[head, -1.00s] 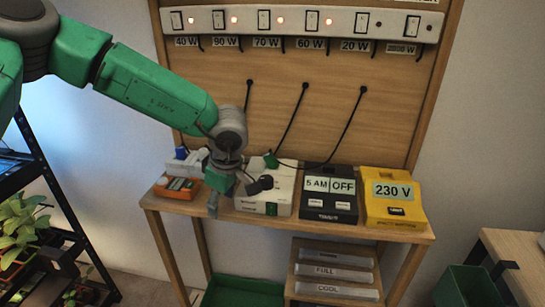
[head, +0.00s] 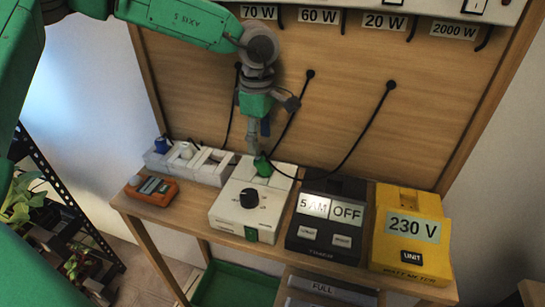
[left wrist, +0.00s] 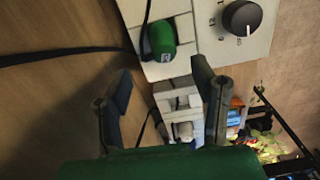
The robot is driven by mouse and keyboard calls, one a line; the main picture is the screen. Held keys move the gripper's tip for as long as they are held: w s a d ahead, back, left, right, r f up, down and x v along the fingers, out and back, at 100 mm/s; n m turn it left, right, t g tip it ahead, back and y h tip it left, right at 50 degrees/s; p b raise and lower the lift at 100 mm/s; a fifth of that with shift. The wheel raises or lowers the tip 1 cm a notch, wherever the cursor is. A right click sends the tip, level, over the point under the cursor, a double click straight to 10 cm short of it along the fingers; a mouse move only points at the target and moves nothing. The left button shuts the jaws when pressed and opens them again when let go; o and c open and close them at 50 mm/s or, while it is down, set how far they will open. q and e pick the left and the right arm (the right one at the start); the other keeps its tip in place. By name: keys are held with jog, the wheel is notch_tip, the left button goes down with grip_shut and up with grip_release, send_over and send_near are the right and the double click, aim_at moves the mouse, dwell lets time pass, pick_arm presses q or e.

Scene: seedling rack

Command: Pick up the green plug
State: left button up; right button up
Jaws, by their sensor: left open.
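The green plug (head: 262,165) sits at the back top of the white box with a black dial, with a black cable running from it. In the left wrist view the green plug (left wrist: 163,40) lies beyond the fingertips, near the top middle. My left gripper (head: 258,150) points down just above and behind the plug in the head view. In the left wrist view its two fingers (left wrist: 160,88) are spread apart with nothing between them. I cannot tell whether a finger touches the plug. My right gripper is not in view.
A white power strip (head: 215,168) with blue and white plugs and an orange meter (head: 151,190) stand left of the white box (head: 236,210). A black timer (head: 322,243) and yellow watt meter (head: 407,262) stand right. Black cables hang from the wooden back panel (head: 345,130).

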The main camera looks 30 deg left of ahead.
aim_at(259, 158)
pick_arm(q)
jog(key=shift+s+d+f, duration=0.1)
jog(key=shift+s+f, duration=0.5)
jog(key=shift+f, duration=0.15)
jog(key=f, duration=0.3)
jog(key=w+f, duration=0.1)
jog(key=f, duration=0.1)
jog(key=shift+a+f, duration=0.2)
jog(key=shift+a, duration=0.15)
jog(key=shift+s+d, duration=0.1)
jog(key=shift+s, duration=0.1)
jog(key=shift+d, duration=0.1)
grip_shut()
